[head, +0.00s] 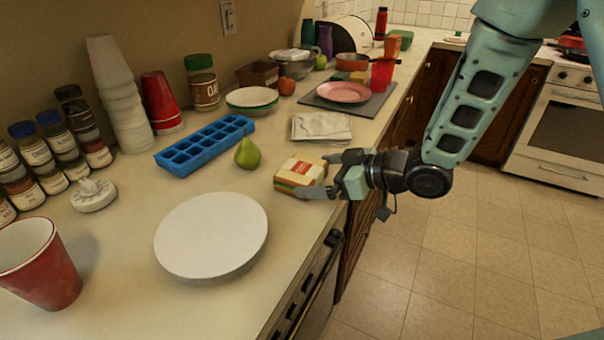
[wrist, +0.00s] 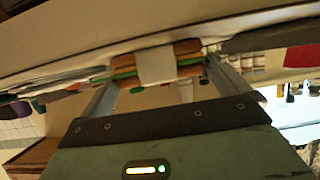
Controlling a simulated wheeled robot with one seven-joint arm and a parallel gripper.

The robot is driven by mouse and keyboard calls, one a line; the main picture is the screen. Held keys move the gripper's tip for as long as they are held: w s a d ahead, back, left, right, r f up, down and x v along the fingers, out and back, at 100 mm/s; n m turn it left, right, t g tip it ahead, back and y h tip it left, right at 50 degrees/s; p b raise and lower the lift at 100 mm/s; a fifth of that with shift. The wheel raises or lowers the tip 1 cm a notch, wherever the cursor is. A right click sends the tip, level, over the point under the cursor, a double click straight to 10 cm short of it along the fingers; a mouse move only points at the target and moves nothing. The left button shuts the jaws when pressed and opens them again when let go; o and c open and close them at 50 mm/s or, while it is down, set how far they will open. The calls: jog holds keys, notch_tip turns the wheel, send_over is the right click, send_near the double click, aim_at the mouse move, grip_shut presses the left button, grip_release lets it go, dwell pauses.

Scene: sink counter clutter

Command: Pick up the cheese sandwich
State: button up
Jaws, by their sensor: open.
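The cheese sandwich (head: 300,176) lies on the counter near its front edge, in a wrapper with a white and red label. In the wrist view the sandwich (wrist: 158,64) shows its brown and green layers with a white band around the middle. My gripper (head: 325,175) reaches in from the right at counter height. Its fingers are open, one on each side of the sandwich. In the wrist view the fingertips (wrist: 158,75) flank its two ends; I cannot tell whether they touch it.
A green pear (head: 247,153) and a blue ice tray (head: 205,146) lie left of the sandwich. A white plate (head: 211,235) is in front, a folded cloth (head: 321,127) behind. The counter's edge runs just right of the sandwich, with open floor beyond.

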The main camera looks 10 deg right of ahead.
aim_at(302, 173)
jog(key=p+x, duration=0.1)
jog(key=x, duration=0.4)
jog(key=shift+r, duration=0.2)
jog(key=c, duration=0.7)
jog(key=shift+o, duration=0.2)
